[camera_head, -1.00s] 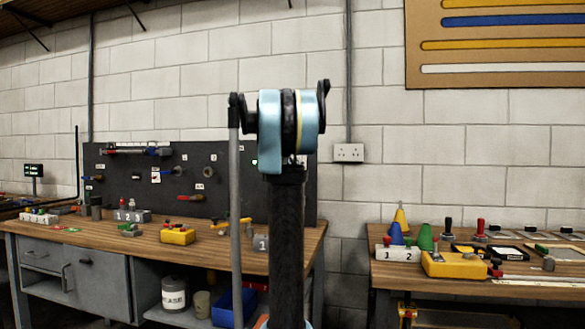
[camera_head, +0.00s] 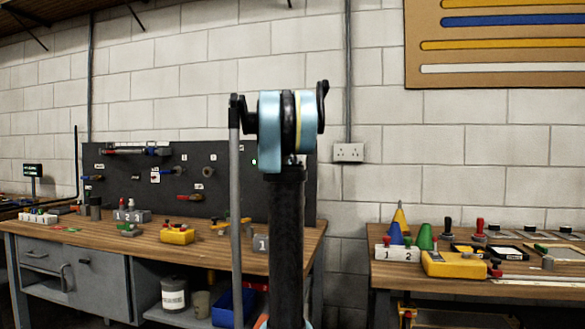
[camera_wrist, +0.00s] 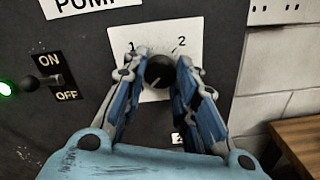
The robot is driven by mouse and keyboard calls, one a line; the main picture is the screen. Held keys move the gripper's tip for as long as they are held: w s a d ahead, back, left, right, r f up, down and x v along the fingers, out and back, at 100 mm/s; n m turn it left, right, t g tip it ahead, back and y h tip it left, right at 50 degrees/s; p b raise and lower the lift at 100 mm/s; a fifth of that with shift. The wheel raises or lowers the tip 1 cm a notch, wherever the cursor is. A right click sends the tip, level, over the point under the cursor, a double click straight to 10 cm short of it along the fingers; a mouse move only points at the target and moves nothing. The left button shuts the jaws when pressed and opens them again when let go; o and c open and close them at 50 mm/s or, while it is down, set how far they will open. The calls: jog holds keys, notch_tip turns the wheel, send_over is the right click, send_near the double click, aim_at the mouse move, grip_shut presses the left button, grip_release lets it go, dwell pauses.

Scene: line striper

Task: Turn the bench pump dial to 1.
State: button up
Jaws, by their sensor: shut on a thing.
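The pump dial (camera_wrist: 158,72) is a round black knob on a white plate (camera_wrist: 181,27) marked 1 at upper left and 2 at upper right. A pale pointer mark shows on the knob, but I cannot read its direction surely. The plate is on a dark panel under a white sign reading PUMP, partly cut off. My gripper (camera_wrist: 158,78) is shut on the dial, one blue-grey finger on each side. The fingers hide the dial's sides and part of the plate. In the head view my arm hides the dial and the gripper.
Left of the dial are an ON/OFF switch (camera_wrist: 47,80) and a lit green lamp (camera_wrist: 6,88). A wooden bench (camera_head: 160,243) with several tools stands before the dark panel (camera_head: 130,185). A second bench (camera_head: 400,255) stands at right, with a gap between them.

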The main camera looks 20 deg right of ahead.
jog(key=m, duration=1.7)
jog(key=shift+s+y, duration=0.15)
jog(key=shift+y, duration=0.25)
dwell(0.4)
jog(key=o, duration=1.1)
